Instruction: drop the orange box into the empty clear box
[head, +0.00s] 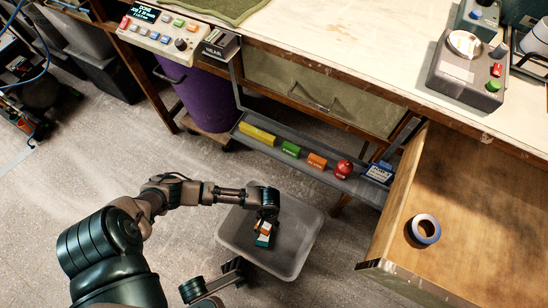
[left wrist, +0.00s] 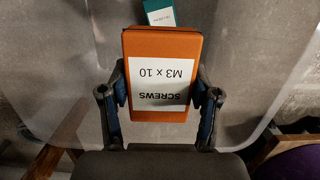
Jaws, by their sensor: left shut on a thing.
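The orange box (left wrist: 135,55) has a white label reading "SCREWS M3 x 10". My left gripper (left wrist: 161,100) is shut on it, with one finger at each side. In the head view the orange box (head: 265,225) shows small under my left gripper (head: 265,218), over the grey see-through clear box (head: 298,252) on the floor. A teal box with a white label (left wrist: 167,12) shows past the orange box and appears to lie inside the clear box; it also shows in the head view (head: 263,240).
A metal rail shelf (head: 268,147) holds yellow, green and orange blocks, a red ball (head: 343,169) and a blue sign. An open wooden drawer (head: 470,230) with a tape roll (head: 424,230) stands right of the clear box. A purple bin (head: 205,95) stands behind.

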